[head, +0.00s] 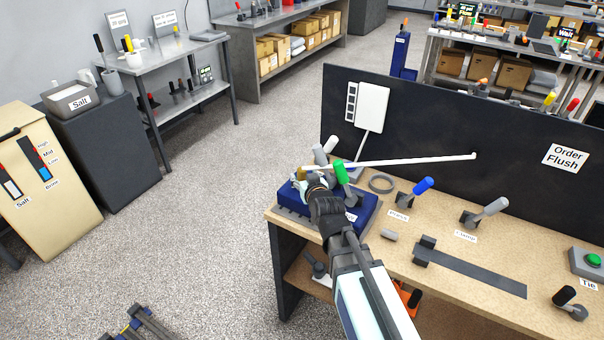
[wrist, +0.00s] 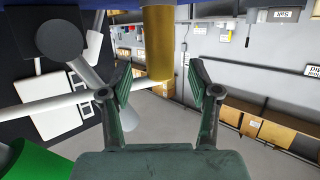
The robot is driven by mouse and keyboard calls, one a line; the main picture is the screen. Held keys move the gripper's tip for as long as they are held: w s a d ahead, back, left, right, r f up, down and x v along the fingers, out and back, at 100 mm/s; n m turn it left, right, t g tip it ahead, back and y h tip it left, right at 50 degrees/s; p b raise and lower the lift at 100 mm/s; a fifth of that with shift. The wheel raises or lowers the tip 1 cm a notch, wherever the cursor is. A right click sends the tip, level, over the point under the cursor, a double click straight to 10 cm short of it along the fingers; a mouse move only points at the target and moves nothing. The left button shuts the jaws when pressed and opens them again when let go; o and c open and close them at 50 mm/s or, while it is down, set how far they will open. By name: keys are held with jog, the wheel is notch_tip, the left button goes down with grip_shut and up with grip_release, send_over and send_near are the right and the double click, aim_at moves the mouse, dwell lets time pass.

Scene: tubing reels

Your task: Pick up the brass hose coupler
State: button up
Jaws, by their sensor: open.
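The brass coupler (wrist: 157,45) is a dull gold cylinder hanging into the wrist view from the top. Its near end lies between the fingertips of my gripper (wrist: 160,82), slightly beyond them as far as I can tell. The fingers are spread apart with a gap on each side, and nothing is held. In the head view a small brass part (head: 303,173) shows at the left end of a white tube (head: 420,160). My gripper (head: 306,184) is beside it, above the blue box, and my arm hides part of it.
A green handle (head: 341,171) and a grey handle (head: 320,154) stand close to my gripper. The blue box (head: 364,209) is below. A dark panel (head: 440,130) backs the bench (head: 465,245). A blue-handled lever (head: 423,185) stands to the right. Open floor lies left.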

aim_at(303, 174)
jog(key=p+x, duration=0.1)
jog(key=x, duration=0.2)
jog(key=shift+w+a, duration=0.15)
jog(key=shift+w, duration=0.2)
grip_shut()
jog(key=shift+r, duration=0.1)
notch_tip(303, 174, up, 20)
jog(key=b, duration=0.3)
jog(key=shift+b, duration=0.4)
dwell(0.4)
dwell(0.7)
